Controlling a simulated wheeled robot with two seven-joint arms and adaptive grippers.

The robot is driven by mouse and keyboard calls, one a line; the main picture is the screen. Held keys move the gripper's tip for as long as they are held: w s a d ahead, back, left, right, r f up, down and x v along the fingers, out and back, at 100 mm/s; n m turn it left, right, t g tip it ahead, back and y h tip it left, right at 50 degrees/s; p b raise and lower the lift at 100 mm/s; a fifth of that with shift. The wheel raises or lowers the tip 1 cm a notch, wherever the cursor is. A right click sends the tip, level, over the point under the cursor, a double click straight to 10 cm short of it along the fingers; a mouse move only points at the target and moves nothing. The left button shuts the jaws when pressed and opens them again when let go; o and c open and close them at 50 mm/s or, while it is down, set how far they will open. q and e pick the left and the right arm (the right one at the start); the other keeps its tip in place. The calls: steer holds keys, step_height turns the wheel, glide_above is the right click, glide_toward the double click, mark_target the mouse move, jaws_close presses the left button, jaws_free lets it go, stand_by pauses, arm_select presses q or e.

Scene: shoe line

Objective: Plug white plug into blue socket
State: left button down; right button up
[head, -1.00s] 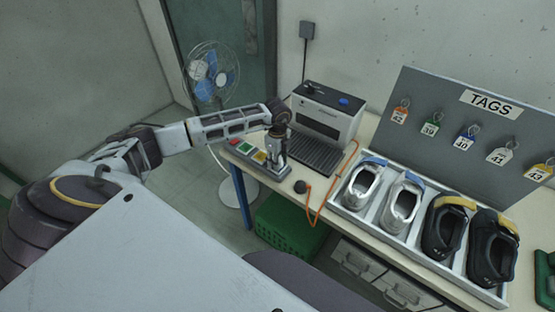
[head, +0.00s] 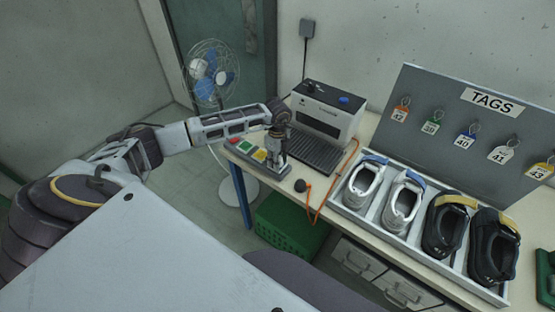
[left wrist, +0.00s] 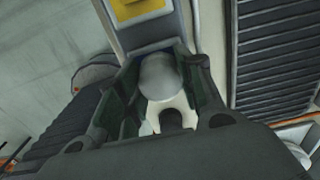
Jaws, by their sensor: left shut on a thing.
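My left gripper (head: 274,164) is over the near end of the grey socket strip at the table's left edge. It is shut on the white plug (left wrist: 160,75), a pale rounded piece between the dark fingers in the left wrist view. A sliver of the blue socket (left wrist: 152,48) shows just beyond the plug, with the yellow socket (left wrist: 135,10) farther up. The plug and fingers hide most of the blue socket, and I cannot tell whether the plug is inside it. My right gripper is not in view.
The strip also has a red socket (head: 234,141) and a green socket (head: 245,147). A black-and-white machine (head: 325,113) stands behind. A black knob (head: 300,186) and an orange cable (head: 330,186) lie to the right, before a shoe tray (head: 345,209).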

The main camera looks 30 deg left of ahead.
arm_select(q)
steer(key=shift+f, duration=0.1)
steer(key=c, duration=0.9)
jaws_free()
steer(key=shift+o, duration=0.2)
step_height(320, 180, up, 12)
